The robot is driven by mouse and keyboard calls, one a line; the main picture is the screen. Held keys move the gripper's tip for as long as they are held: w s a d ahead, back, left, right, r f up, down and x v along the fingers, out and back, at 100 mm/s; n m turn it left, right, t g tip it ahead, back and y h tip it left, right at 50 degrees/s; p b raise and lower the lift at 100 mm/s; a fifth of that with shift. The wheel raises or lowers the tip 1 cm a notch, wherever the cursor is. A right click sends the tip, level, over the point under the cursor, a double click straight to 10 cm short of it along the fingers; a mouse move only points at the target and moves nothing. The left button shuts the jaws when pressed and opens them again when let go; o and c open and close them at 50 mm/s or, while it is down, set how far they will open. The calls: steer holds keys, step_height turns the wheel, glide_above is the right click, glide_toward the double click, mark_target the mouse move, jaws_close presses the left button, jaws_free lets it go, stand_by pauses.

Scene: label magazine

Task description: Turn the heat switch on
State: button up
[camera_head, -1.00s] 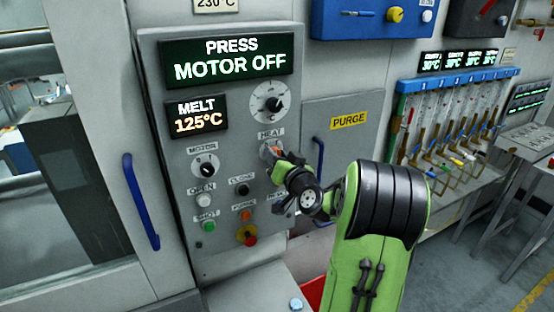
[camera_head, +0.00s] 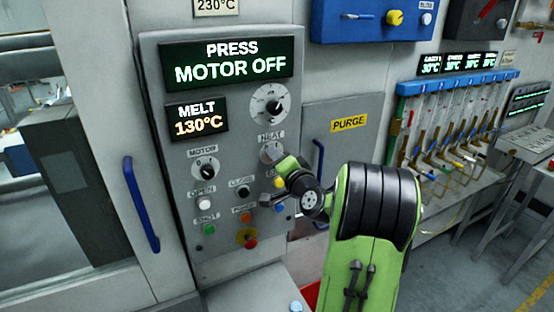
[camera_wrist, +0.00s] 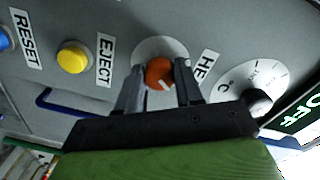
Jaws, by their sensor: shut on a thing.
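The heat switch is an orange knob (camera_wrist: 160,73) with a white pointer line on a round pale plate, below the HEAT label (camera_head: 271,136). In the wrist view my gripper (camera_wrist: 159,78) has one finger on each side of the knob and is shut on it. In the head view my gripper (camera_head: 278,162) covers the knob; only part of its round plate (camera_head: 269,150) shows. The melt display (camera_head: 198,120) reads 130°C.
The press display (camera_head: 228,64) reads MOTOR OFF. A larger dial (camera_head: 270,103) sits above the heat switch. The yellow eject button (camera_wrist: 73,58) is close beside my fingers. The motor switch (camera_head: 205,169) and several buttons are to the left and below. A blue handle (camera_head: 141,203) stands out at left.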

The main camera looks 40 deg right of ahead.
stand_by(0.4)
steer(key=o, duration=1)
steer(key=shift+o, duration=0.2)
steer(key=shift+s, duration=0.1)
steer(key=b+v, duration=0.5)
steer(key=v, duration=1)
steer(key=shift+s, duration=0.35)
steer(key=shift+a, duration=0.15)
